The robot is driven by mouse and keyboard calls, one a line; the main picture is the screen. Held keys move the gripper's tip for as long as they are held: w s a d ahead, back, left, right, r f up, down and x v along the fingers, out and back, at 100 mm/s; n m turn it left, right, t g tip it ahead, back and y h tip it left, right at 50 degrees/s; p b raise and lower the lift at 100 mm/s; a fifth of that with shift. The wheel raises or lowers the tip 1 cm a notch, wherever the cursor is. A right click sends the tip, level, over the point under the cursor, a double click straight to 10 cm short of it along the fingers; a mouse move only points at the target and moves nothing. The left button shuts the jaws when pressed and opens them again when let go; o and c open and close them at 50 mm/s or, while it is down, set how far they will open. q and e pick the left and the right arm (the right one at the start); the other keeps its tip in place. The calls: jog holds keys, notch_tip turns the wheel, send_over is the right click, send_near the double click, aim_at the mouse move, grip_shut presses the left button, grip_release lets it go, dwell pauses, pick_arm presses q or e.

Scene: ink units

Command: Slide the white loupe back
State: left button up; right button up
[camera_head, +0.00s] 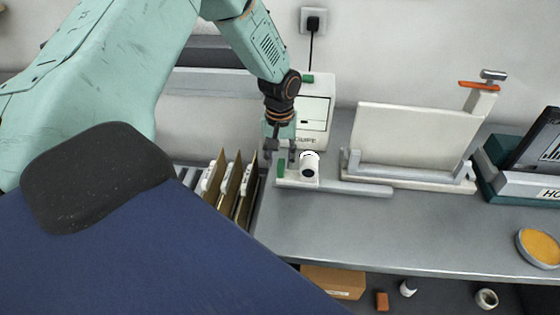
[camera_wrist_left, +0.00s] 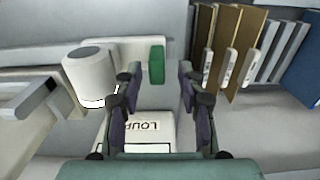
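The white loupe (camera_head: 309,168), a short cylinder with a dark round face, sits on a pale base at the left end of a grey rail (camera_head: 365,188) on the bench. In the left wrist view the loupe (camera_wrist_left: 88,74) stands left of my fingers. A green tab (camera_head: 281,169) is at the left end of the base; in the wrist view the tab (camera_wrist_left: 157,65) lies beyond the gap between my fingertips. My left gripper (camera_head: 280,154) points down just left of the loupe, its fingers apart with nothing visible between them. My right gripper is not in view.
A white box (camera_head: 316,112), lettered partly legibly "LOUP" in the wrist view, stands behind. Upright brown folders (camera_head: 228,185) are close on the left. A white panel (camera_head: 412,135) stands behind the rail on the right.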

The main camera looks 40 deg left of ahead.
pick_arm(q)
notch_tip(320, 180, up, 10)
jog(key=shift+s, duration=0.15)
jog(key=shift+d, duration=0.1)
dwell(0.5)
